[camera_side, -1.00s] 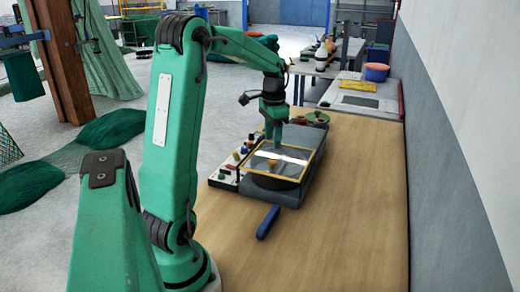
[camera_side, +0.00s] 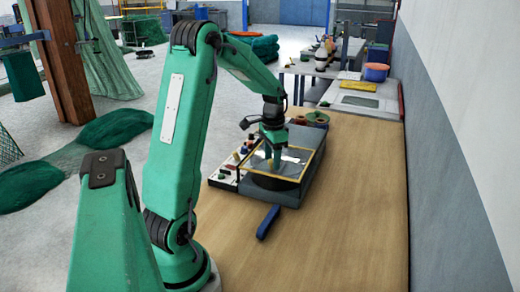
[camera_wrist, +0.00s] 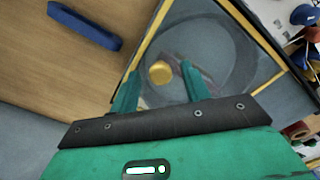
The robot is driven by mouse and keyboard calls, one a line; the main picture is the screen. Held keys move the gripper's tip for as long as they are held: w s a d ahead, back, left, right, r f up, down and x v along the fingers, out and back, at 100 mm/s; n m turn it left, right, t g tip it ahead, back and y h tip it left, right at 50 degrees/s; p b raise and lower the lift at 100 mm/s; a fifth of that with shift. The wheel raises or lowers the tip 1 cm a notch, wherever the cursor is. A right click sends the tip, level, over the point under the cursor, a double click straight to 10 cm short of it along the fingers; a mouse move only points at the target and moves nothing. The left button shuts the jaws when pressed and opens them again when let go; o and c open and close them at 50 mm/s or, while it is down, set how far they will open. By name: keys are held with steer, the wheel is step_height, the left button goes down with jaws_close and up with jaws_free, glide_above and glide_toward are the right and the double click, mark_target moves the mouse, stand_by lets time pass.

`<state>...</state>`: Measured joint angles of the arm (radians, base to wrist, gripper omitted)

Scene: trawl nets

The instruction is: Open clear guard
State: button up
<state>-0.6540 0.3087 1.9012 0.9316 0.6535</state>
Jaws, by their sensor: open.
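The clear guard (camera_side: 293,169), a see-through panel in a yellow frame, lies flat and shut over a dark round part on a grey machine. It also shows in the wrist view (camera_wrist: 215,50), with the dark ring visible through it. A round yellow knob (camera_wrist: 160,72) is on the guard. My gripper (camera_side: 272,163) points down at the guard in the side view and hides the knob's place. In the wrist view my gripper (camera_wrist: 159,70) is open, with one finger on each side of the knob. I cannot tell whether the fingers touch it.
A blue bar (camera_side: 268,222) lies on the wooden table (camera_side: 340,220) in front of the machine. A white panel with coloured buttons (camera_side: 222,179) stands left of the guard. Small reels (camera_side: 317,118) sit behind. The table's right side is clear.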

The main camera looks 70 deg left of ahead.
jaws_close()
steer(key=shift+w, duration=0.1)
steer(key=shift+w+a, duration=6.7)
steer(key=shift+a, duration=0.05)
jaws_free()
steer(key=shift+r, duration=0.15)
step_height(320, 180, up, 8)
steer(key=shift+f, duration=0.2)
